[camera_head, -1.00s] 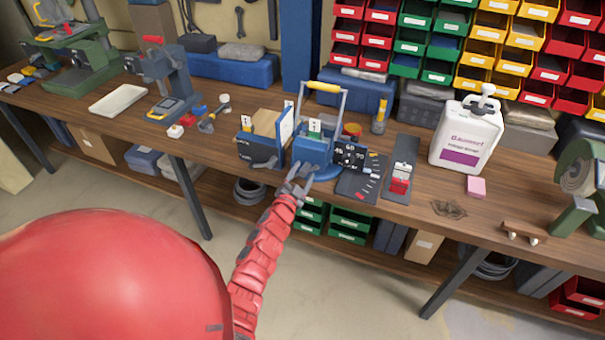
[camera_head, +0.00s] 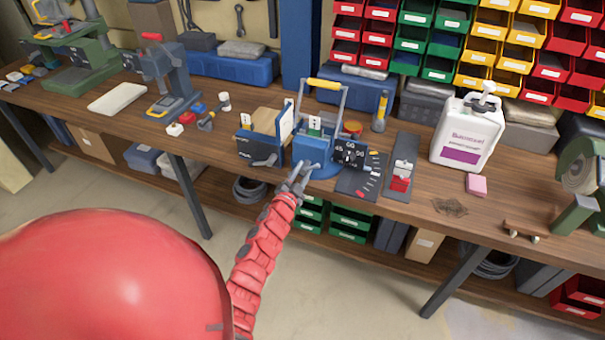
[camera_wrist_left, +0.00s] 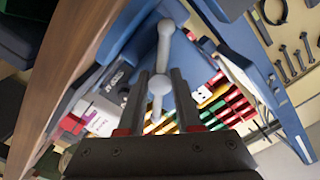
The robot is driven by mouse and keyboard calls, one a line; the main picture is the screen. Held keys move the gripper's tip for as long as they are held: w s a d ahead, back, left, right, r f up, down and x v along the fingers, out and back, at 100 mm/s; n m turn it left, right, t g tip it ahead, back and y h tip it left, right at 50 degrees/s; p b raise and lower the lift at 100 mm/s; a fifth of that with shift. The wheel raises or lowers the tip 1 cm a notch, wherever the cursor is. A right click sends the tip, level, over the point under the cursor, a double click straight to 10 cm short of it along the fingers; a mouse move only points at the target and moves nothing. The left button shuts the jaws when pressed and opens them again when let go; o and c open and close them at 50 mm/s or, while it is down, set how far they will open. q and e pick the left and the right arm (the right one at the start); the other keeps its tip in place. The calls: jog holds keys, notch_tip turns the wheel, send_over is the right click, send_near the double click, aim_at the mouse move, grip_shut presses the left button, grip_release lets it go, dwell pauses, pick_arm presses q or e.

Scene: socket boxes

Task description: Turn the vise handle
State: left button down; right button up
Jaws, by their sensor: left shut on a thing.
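The blue vise (camera_head: 312,152) stands at the front edge of the wooden bench in the head view. In the left wrist view its body (camera_wrist_left: 128,70) is close. The vise handle (camera_wrist_left: 163,55) is a short grey bar with a rounded knob at each end. My left gripper (camera_head: 302,168) is at the front of the vise. In the head view the handle is mostly hidden by the fingers. My right gripper is not in view.
A dark box (camera_head: 260,148) with cardboard in it stands close left of the vise. A black panel with white numbers (camera_head: 349,154) and a dark mat (camera_head: 360,182) are close on its right. A white jug (camera_head: 468,135) stands farther right. The floor before the bench is clear.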

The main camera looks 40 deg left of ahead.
pick_arm(q)
jog(key=m+b, duration=0.3)
jog(key=b, duration=0.1)
jog(key=shift+f+m, duration=0.25)
jog(key=shift+m, duration=0.15)
jog(key=shift+m+b, duration=0.9)
jog(key=shift+m, duration=0.2)
jog(key=shift+r+m+b, duration=0.1)
jog(key=shift+m+b, duration=0.55)
jog(key=shift+m, duration=0.25)
jog(key=c, duration=0.6)
grip_release()
jog(key=shift+r, duration=0.1)
jog(key=shift+s, duration=0.1)
